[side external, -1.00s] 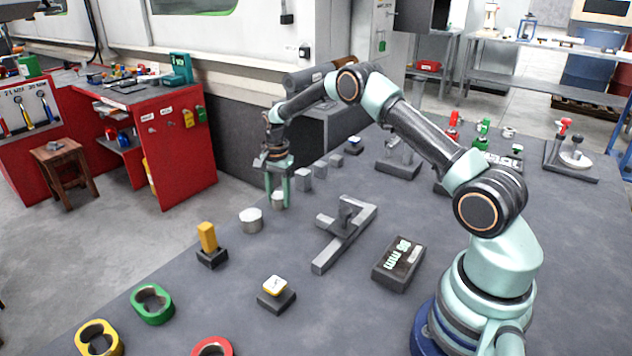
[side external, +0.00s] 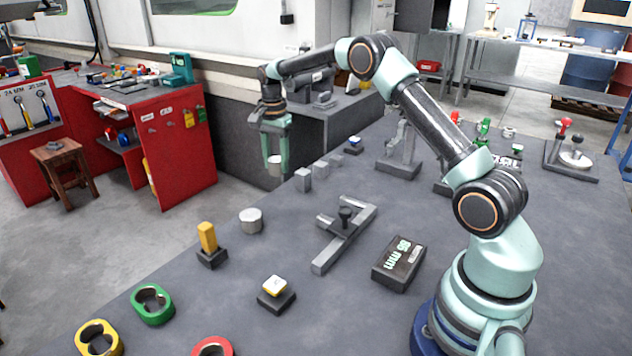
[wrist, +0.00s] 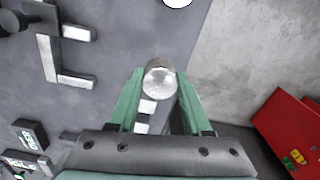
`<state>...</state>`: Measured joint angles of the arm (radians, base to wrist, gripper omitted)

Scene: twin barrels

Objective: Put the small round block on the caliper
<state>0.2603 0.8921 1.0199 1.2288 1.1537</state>
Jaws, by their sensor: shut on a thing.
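My gripper (side external: 274,162) is shut on the small round block (side external: 275,170), a short silvery cylinder. It holds the block in the air above the back left edge of the table. In the wrist view the block (wrist: 160,78) sits between the green fingertips. The caliper (side external: 340,240) is a grey metal tool with jaws, lying flat in the middle of the table. It is to the right of my gripper and nearer the camera. Part of it shows at the upper left of the wrist view (wrist: 50,52).
A larger round block (side external: 251,220) stands near the table's left edge. Several grey rectangular blocks (side external: 304,180) stand in a row behind the caliper. A dark labelled box (side external: 399,263) lies right of the caliper. A yellow block on a dark base (side external: 208,238) stands at the left.

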